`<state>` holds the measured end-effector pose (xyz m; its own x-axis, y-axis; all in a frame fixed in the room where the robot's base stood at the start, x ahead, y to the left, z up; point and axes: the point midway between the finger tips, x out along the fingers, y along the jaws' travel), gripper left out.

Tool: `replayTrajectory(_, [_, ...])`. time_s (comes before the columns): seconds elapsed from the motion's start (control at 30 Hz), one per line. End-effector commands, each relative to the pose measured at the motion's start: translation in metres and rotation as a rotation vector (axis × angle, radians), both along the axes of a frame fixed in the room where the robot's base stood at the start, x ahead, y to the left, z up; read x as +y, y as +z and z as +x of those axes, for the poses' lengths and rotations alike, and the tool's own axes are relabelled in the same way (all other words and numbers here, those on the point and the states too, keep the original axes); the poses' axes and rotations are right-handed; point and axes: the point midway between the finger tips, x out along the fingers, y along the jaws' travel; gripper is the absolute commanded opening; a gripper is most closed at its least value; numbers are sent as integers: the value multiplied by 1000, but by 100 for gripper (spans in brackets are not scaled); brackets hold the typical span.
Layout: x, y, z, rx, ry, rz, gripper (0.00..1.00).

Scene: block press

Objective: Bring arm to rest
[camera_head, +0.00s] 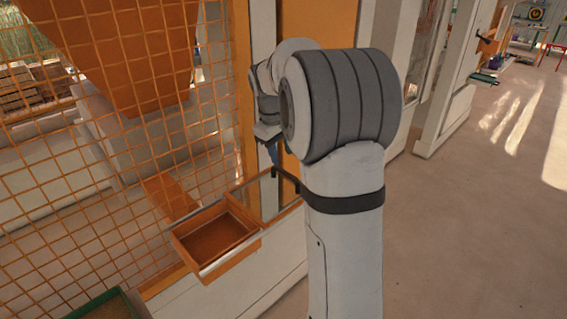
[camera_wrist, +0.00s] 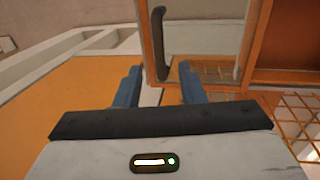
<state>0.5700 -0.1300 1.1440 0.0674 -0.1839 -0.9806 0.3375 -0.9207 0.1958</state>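My gripper (camera_wrist: 160,82) shows in the wrist view with its two blue fingers apart and nothing between them. A black handle (camera_wrist: 158,38) on a clear panel with an orange frame lies just beyond the fingertips. I cannot tell how far it is from them. In the head view my arm rises in front of the machine, and only a small blue-grey part of my gripper (camera_head: 271,151) shows beside the orange frame. The black handle (camera_head: 285,178) shows just below it, partly hidden by my arm.
An open orange tray (camera_head: 212,238) juts out beside the clear panel, close to my arm, and looks empty. An orange wire mesh (camera_head: 60,190) fences off the left side. Open floor (camera_head: 490,200) lies to the right.

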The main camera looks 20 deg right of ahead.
Motion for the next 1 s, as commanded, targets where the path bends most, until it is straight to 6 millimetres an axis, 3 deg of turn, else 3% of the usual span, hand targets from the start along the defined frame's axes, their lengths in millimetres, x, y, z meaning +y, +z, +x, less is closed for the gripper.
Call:
replayTrajectory(0.17, [3, 12, 0, -1, 2, 0, 36])
replayTrajectory(0.7, [7, 15, -5, -6, -3, 4, 36])
replayTrajectory(0.87, [29, 25, -39, -44, -38, 28, 36])
replayTrajectory(1.0, [59, 30, -92, -96, -97, 69, 36])
